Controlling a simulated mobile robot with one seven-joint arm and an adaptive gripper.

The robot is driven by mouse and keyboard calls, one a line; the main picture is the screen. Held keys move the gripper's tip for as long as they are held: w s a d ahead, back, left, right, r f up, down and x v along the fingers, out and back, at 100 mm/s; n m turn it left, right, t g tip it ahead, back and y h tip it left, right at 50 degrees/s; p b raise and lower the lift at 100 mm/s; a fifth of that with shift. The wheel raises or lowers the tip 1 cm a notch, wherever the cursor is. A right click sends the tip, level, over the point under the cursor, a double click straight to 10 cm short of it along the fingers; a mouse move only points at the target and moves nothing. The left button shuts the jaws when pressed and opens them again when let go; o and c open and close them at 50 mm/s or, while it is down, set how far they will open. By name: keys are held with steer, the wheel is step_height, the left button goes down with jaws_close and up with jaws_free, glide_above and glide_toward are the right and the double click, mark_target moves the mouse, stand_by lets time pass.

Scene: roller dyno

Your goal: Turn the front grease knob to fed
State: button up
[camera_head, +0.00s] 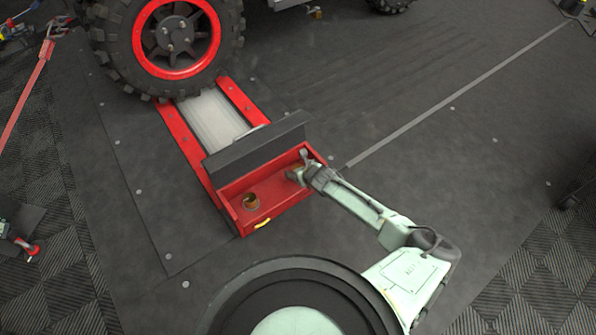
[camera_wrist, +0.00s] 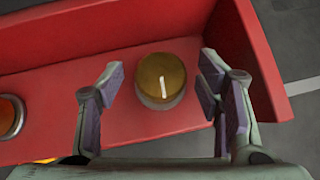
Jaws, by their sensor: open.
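A round brass knob (camera_wrist: 161,77) with a white pointer line sits in the red tray-like housing (camera_wrist: 80,45). In the wrist view it lies between and a little beyond the open fingers of my gripper (camera_wrist: 163,95), with a gap on both sides. The white line points down in that view, slightly to the right. In the head view my gripper (camera_head: 302,175) is over the right end of the red housing (camera_head: 282,205) and largely hides this knob.
A dark sloped plate (camera_head: 257,147) runs along the housing's back edge. Behind it are a roller (camera_head: 212,118) in red rails and a large tyre with a red rim (camera_head: 176,40). The housing's red walls stand close around the gripper. Dark floor right of it is clear.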

steer(key=shift+x, duration=0.8)
steer(key=shift+c, duration=0.4)
steer(key=c, duration=1.1)
